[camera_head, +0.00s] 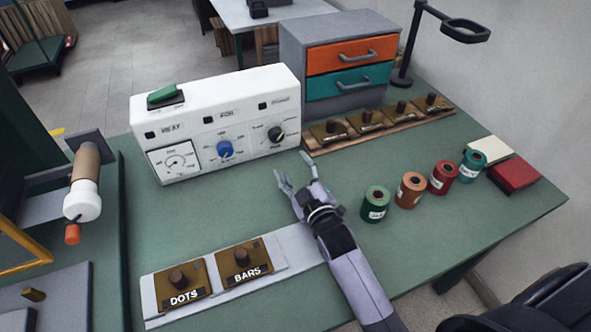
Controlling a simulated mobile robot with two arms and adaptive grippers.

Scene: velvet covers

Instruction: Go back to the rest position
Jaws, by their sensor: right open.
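My right gripper (293,173) is open and empty above the green workbench (222,213), in front of the white control box. Its arm comes in from the bottom and passes over the right end of the pale strip. I see no object between its fingers. My left gripper is not in the picture.
The white control box (205,107) stands behind my gripper. Brass plates marked DOTS (183,284) and BARS (244,262) lie on a pale strip at the front. Several spools, such as the green spool (376,204), stand to the right. A drawer cabinet (300,50) stands behind.

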